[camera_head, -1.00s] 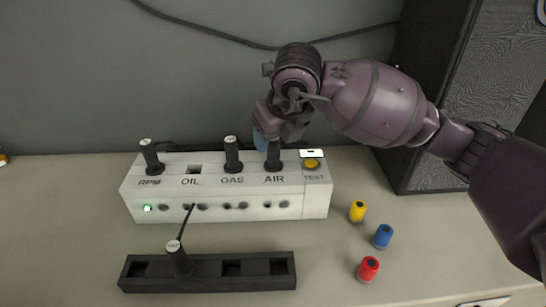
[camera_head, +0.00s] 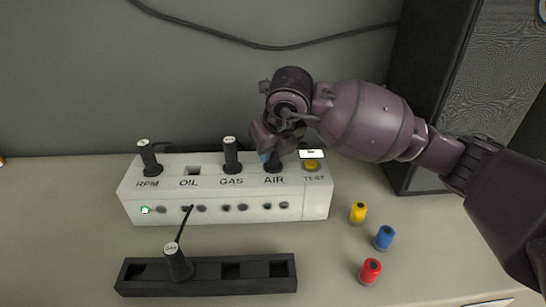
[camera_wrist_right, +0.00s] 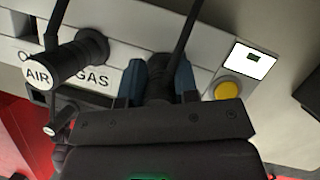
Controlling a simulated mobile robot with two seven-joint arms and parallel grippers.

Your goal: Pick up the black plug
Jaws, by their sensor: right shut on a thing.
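My right gripper (camera_head: 272,157) is at the AIR socket of the white box, with its blue fingertips pointing down. It is shut on a black plug (camera_head: 273,168), whose base shows at the AIR socket. In the right wrist view the plug (camera_wrist_right: 158,80) is between the two blue fingers (camera_wrist_right: 158,84). Other black plugs stand in the RPM socket (camera_head: 149,158) and the GAS socket (camera_head: 231,155). The one at GAS has an AIR label on its top in the wrist view (camera_wrist_right: 70,62). Another black plug (camera_head: 178,262) stands in the black rack. My left gripper is out of view.
The white box (camera_head: 230,212) has an empty OIL socket, a yellow TEST button (camera_head: 311,164) and a green light (camera_head: 145,210). The black rack (camera_head: 205,288) lies in front. Yellow (camera_head: 358,212), blue (camera_head: 384,238) and red (camera_head: 370,271) cylinders stand at right. A dark cabinet (camera_head: 430,90) is behind.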

